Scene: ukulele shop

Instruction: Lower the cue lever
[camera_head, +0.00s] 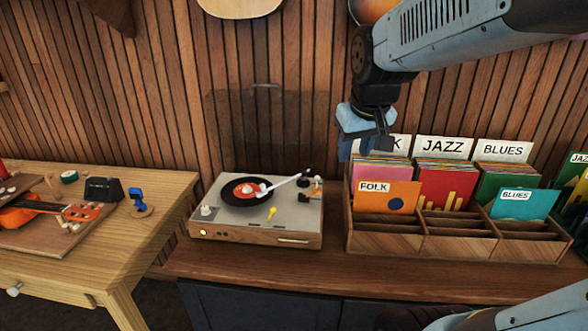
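The turntable (225,227) stands on the dark-topped cabinet, its clear lid (265,130) raised. A black record (240,200) with a red label lies on the platter. The white tonearm (283,184) reaches from its dark pivot at the right towards the label. A small yellow-tipped lever (271,213) stands up from the deck in front of the record; I cannot be sure it is the cue lever. A small orange part shows by the tonearm base. My gripper (366,150) hangs above and right of the turntable, apart from it, before the record bins. Its finger opening is unclear.
A wooden record rack (385,243) with FOLK, JAZZ and BLUES dividers stands close right of the turntable. A workbench (160,185) at left holds an orange ukulele (20,214) and small tools. The cabinet top (275,262) is clear in front of the turntable.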

